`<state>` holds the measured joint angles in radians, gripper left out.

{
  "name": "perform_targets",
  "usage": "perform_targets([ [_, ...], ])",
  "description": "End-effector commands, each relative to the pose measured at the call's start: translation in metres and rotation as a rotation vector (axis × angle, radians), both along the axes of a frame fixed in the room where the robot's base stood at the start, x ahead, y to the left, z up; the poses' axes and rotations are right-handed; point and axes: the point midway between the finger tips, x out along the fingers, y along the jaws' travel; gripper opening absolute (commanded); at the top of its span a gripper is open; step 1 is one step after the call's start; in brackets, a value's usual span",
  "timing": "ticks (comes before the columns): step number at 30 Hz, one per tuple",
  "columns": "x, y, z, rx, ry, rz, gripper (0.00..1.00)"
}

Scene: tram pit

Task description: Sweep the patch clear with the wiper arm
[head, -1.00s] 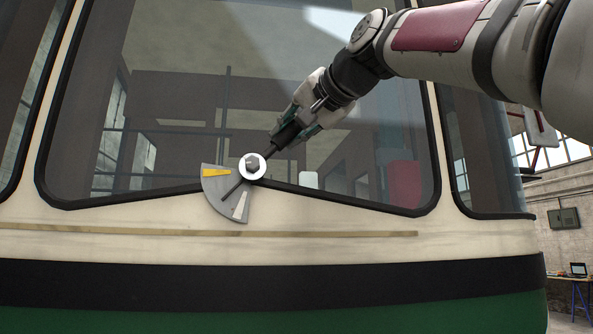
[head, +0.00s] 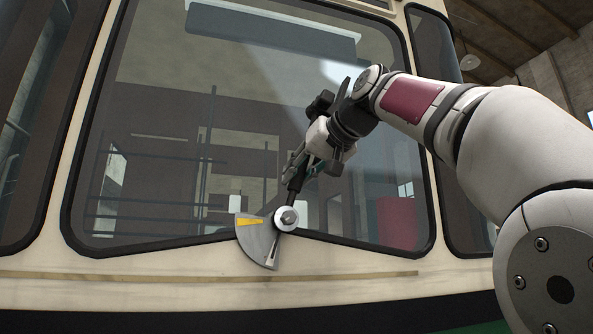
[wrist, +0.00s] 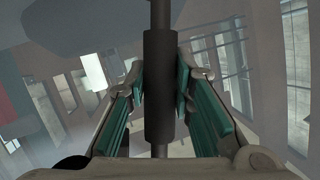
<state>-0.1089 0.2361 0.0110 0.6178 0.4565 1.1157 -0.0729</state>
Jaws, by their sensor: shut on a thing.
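The wiper arm (head: 291,196) is a dark rod rising from a round pivot with a bolt (head: 287,217) at the windscreen's lower edge. It leans slightly right of upright. My gripper (head: 300,168) is shut on it above the pivot. In the wrist view, the green-padded fingers of my gripper (wrist: 160,92) stand either side of the rod's thick dark sleeve (wrist: 158,65). A grey sector plate (head: 259,238) with a yellow mark (head: 250,221) sits below left of the pivot.
The windscreen (head: 150,80) has a black rubber frame, with side windows beyond it. A cream panel with a thin wooden-looking strip (head: 180,275) runs below. My arm reaches in from the right. The glass left of my gripper is free.

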Motion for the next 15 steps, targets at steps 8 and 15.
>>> perform_targets([
  [8,-0.0004,0.0013,0.0000,0.000,0.000,0.003,0.24],
  [15,0.0000,0.0009,-0.0002,0.000,0.001,0.002,0.43],
])
